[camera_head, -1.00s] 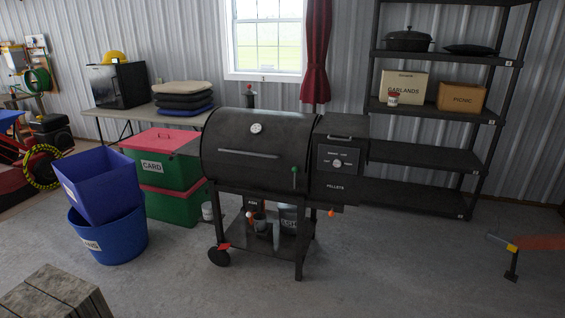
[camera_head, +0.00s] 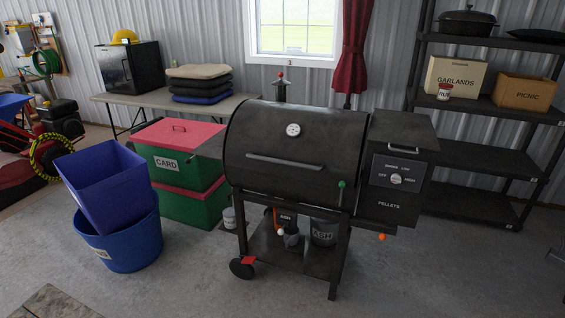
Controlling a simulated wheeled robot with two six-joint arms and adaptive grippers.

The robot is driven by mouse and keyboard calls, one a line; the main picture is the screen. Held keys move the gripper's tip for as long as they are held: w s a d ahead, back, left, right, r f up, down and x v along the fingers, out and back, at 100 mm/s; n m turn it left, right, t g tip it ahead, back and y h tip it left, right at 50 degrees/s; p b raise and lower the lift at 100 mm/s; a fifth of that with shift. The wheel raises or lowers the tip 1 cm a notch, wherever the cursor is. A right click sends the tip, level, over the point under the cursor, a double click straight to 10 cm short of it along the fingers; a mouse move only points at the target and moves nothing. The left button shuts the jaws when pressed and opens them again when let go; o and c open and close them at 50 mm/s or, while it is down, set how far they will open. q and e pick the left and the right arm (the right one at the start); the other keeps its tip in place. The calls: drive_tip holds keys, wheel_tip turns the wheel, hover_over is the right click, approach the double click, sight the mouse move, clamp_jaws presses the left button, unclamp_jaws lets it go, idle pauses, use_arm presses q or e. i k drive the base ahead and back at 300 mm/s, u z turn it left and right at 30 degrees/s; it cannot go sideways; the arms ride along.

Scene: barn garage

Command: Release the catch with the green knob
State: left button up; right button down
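A black pellet grill (camera_head: 295,150) stands ahead with its lid down. A small green knob (camera_head: 341,184) sits on its front, near the right end of the lid's lower edge, above a short upright stem. An orange knob (camera_head: 382,237) shows lower right under the pellet box, and a red knob (camera_head: 280,74) tops the chimney behind the lid. The catch's mechanism is too small to make out. Neither of my grippers shows in this view.
The pellet hopper (camera_head: 398,165) joins the grill's right side. Blue bins (camera_head: 110,185) and green crates with red lids (camera_head: 178,150) stand to the left. A shelf rack (camera_head: 470,203) stands behind at right. The floor in front of the grill is clear.

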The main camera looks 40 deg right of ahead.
sight(343, 185)
drive_tip(key=z, duration=0.1)
drive_tip(key=i, duration=1.2)
drive_tip(key=z, duration=0.85)
drive_tip(key=i, duration=0.45)
drive_tip(key=z, duration=0.25)
